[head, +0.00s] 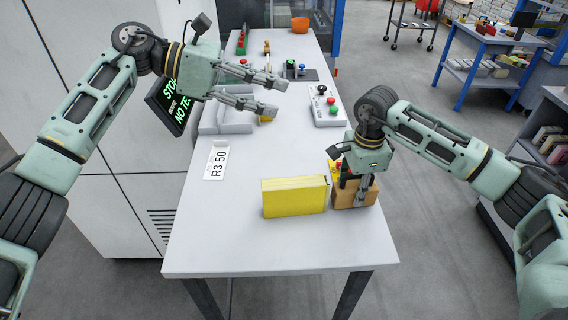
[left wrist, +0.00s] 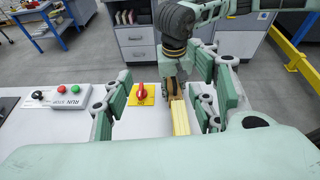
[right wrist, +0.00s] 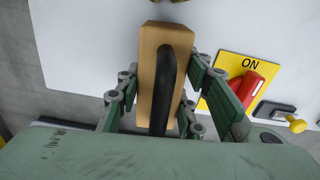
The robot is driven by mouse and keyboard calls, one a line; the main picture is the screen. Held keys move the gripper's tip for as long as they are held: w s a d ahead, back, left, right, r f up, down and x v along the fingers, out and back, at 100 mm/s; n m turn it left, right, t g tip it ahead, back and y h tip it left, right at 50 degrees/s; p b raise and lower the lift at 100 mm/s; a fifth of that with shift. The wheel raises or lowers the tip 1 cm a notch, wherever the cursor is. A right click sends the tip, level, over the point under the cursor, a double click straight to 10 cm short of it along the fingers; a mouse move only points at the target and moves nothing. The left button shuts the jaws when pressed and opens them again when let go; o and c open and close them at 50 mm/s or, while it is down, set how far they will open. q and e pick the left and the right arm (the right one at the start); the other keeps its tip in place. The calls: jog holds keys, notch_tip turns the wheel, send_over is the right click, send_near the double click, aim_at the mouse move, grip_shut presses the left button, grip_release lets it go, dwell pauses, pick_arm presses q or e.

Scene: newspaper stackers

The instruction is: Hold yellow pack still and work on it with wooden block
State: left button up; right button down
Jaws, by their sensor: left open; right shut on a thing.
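The yellow pack (head: 294,198) stands upright on the white table (head: 230,245) near its front. The wooden block (head: 368,193), with a black handle in the right wrist view (right wrist: 180,45), is at the pack's right end. I cannot tell whether they touch. My left gripper (head: 277,97) is open and empty, above the table behind the pack. In the left wrist view the yellow pack (left wrist: 180,117) lies ahead between the open fingers, with the block beyond it.
A red rotary switch on a yellow plate (right wrist: 245,82) sits close beside the block. A button box (head: 326,106), a grey tray (head: 228,122) and an R3 50 card (head: 217,162) are further back. The table front is clear.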

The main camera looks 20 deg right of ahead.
pick_arm(q)
jog(key=s+d+f+y, duration=0.3)
jog(key=s+f+y, duration=0.15)
jog(key=f, duration=0.45)
jog(key=t+y, duration=0.2)
jog(key=y, duration=0.4)
send_near(300, 197)
jog(key=shift+w+a+f, duration=0.1)
jog(key=shift+w+f, duration=0.2)
jog(key=shift+w, duration=0.2)
jog(key=shift+w+a+f, duration=0.1)
jog(key=shift+w+f, duration=0.15)
jog(key=shift+w, duration=0.25)
jog(key=x, duration=1.1)
jog(key=shift+d+f, duration=0.25)
jog(key=shift+c, duration=0.5)
jog(key=shift+w, duration=0.1)
grip_shut()
pick_arm(e)
jog(key=shift+a, duration=0.3)
pick_arm(q)
jog(key=shift+d+r, duration=0.1)
jog(key=shift+d, duration=0.05)
pick_arm(e)
jog(key=shift+a, duration=0.3)
